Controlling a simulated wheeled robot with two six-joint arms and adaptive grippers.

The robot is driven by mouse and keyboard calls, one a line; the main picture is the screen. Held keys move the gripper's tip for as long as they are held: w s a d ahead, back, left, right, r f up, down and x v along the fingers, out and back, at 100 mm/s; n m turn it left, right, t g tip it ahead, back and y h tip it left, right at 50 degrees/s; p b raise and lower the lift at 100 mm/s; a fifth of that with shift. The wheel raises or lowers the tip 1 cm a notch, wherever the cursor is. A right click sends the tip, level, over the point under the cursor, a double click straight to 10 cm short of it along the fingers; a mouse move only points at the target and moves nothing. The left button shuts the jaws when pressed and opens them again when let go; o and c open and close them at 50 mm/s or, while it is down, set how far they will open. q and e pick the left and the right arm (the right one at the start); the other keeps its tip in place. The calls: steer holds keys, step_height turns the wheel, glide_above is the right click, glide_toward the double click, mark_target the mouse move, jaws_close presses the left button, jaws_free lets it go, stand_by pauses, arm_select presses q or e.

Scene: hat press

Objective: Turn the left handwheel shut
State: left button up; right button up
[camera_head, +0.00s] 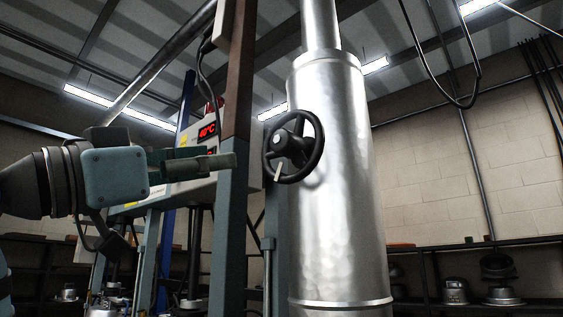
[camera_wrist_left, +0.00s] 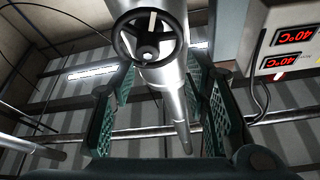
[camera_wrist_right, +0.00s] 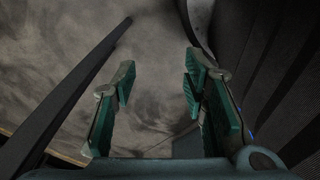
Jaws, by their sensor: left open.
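A black spoked handwheel (camera_head: 317,146) stands on the side of a large shiny metal cylinder (camera_head: 338,220). A pale lever or marker shows at its lower left. It is the only handwheel in view. In the left wrist view the handwheel (camera_wrist_left: 148,59) is at the top centre, beyond the fingertips. My left gripper (camera_head: 232,161) comes in from the left, level with the wheel and apart from it in the picture. Its green fingers are spread and empty in the left wrist view (camera_wrist_left: 161,85). My right gripper (camera_wrist_right: 160,75) is open and empty, outside the head view.
A grey-brown upright post (camera_head: 235,90) stands left of the wheel, around where my left fingertips show. A panel box with red temperature displays (camera_head: 208,131) is behind my left gripper. Shelves with metal pots (camera_head: 455,290) line the right wall. A black cable loop (camera_head: 440,95) hangs at upper right.

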mark_target(278, 140)
arm_select(q)
steer(key=shift+m+g+h, duration=0.3)
steer(key=shift+m, duration=0.1)
steer(key=p+x, duration=0.2)
steer(key=x, duration=0.2)
steer(key=s+r+p+x, duration=0.1)
steer(key=p+x, duration=0.1)
steer(key=x, duration=0.2)
steer(key=p+x, duration=0.2)
steer(key=x, duration=0.2)
steer(key=shift+d+r+p, duration=0.35)
steer(key=shift+d+p, duration=0.05)
steer(key=shift+d, duration=0.2)
steer(key=shift+w+d+f, duration=0.1)
steer(key=shift+w+d, duration=0.05)
steer(key=shift+w, duration=0.1)
steer(key=shift+s+d, duration=0.15)
steer(key=shift+s, duration=0.3)
steer(key=c, duration=0.8)
arm_select(e)
step_height(278, 140, up, 7)
steer(key=shift+s+f, duration=0.15)
steer(key=shift+s, duration=0.2)
